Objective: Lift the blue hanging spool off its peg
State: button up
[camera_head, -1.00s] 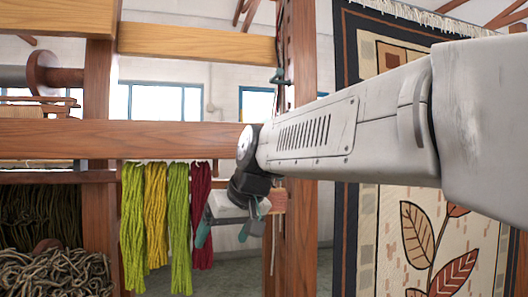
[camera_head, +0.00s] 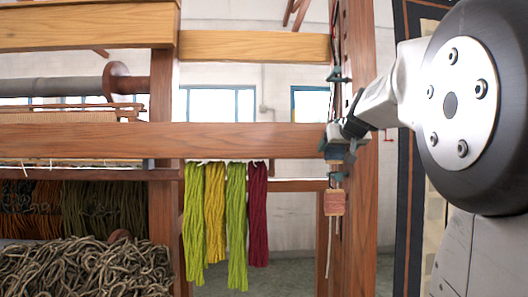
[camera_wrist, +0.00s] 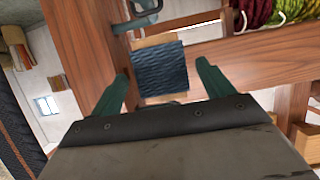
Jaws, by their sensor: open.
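The blue spool (camera_wrist: 161,68) shows in the wrist view, wound with dark blue yarn between pale wooden ends. My gripper (camera_wrist: 163,72) is open, with one green finger on each side of the spool and a visible gap to each. A grey-blue hook (camera_wrist: 140,14) shows just beyond the spool; the peg under it is not clear. A small tan wooden piece shows just below the fingers.
A patterned rug hangs at the right, behind my arm.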

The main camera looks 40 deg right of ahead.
jog(key=shift+x, duration=1.25)
jog(key=c, duration=1.1)
jog(key=shift+a, duration=0.15)
